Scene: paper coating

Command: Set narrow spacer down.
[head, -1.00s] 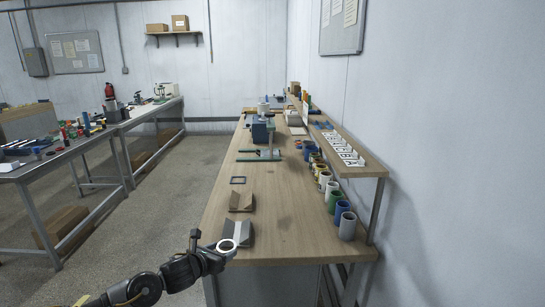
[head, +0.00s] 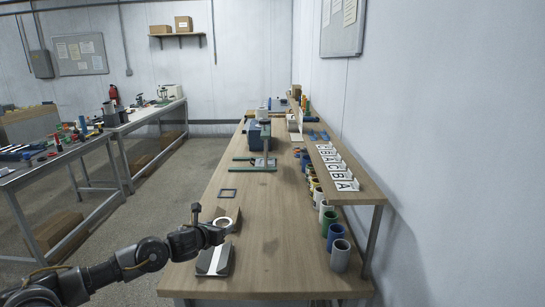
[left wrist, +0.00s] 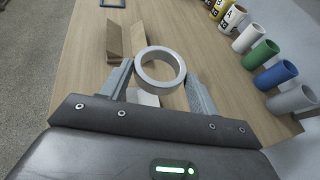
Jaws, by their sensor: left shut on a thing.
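The narrow spacer is a pale grey-white ring (head: 218,226), held on edge. My left gripper (head: 223,225) is shut on it; in the left wrist view, the ring (left wrist: 180,68) sits between the two grey fingers (left wrist: 160,72). A brown V-shaped cradle (head: 232,212) lies just beyond the ring, and it shows in the left wrist view (left wrist: 115,40) too. The ring overlaps its near end, and I cannot tell whether they touch. A dark block with a pale middle strip (head: 213,260) lies nearer the bench's front edge. My right gripper is not in view.
Several coloured cups (head: 341,255) line the bench's right side under a raised shelf (head: 352,191) with lettered cards. A blue device (head: 259,134) stands farther back. The bench middle (head: 280,225) is clear.

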